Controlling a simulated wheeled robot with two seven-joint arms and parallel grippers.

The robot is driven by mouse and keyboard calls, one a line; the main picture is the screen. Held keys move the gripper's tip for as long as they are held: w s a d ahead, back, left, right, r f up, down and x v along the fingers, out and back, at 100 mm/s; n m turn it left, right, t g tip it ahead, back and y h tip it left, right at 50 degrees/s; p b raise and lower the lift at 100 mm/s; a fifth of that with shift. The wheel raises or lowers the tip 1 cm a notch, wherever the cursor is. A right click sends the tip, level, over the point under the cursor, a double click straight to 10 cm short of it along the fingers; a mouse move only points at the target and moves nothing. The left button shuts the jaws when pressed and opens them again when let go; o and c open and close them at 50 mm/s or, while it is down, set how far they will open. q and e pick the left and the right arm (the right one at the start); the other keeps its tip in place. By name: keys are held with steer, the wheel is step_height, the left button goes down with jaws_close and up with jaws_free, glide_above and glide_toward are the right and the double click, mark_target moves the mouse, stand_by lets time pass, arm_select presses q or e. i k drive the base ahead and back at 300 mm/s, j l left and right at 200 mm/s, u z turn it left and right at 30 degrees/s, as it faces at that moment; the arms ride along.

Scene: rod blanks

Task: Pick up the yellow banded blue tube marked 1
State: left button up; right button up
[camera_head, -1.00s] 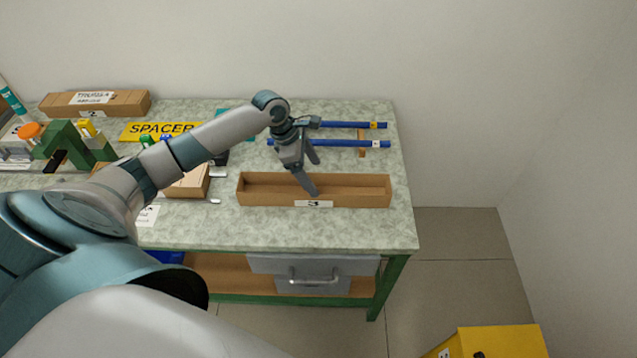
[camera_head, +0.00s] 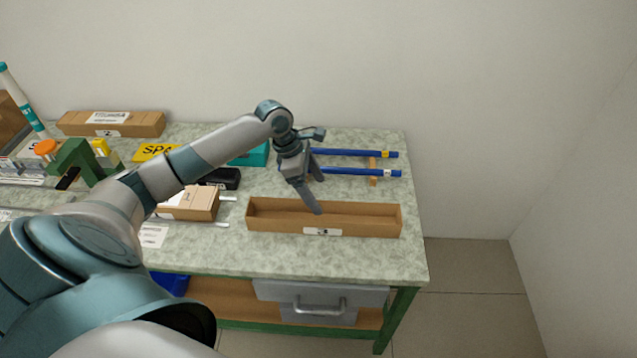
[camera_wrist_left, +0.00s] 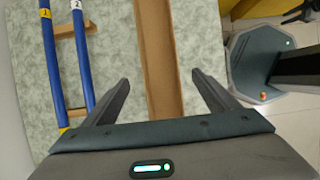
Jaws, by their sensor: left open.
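Two blue tubes lie side by side at the back right of the bench. The rear one (camera_head: 355,153) has a yellow band near its right end; in the left wrist view this tube (camera_wrist_left: 50,55) reads 1 on the band. The front tube (camera_head: 350,172) has a whitish band, marked 2 in the left wrist view (camera_wrist_left: 82,50). My left gripper (camera_head: 319,194) is open and empty, fingers pointing down above the long cardboard tray, nearer the front than both tubes. Its arm hides the tubes' left ends in the head view. My right gripper is not in view.
The open cardboard tray (camera_head: 380,226) lies in front of the tubes. A small wooden support (camera_head: 373,181) is under the tubes' right part. A teal box (camera_head: 252,155), a dark case (camera_head: 226,178) and a small carton (camera_head: 200,207) stand left. The bench front right is bare.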

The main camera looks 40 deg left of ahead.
mark_target(325, 151)
steer(key=i+j, duration=0.15)
steer(key=j, duration=0.2)
steer(key=i+j+z, duration=0.2)
steer(key=i+j, duration=0.15)
steer(key=j, duration=0.35)
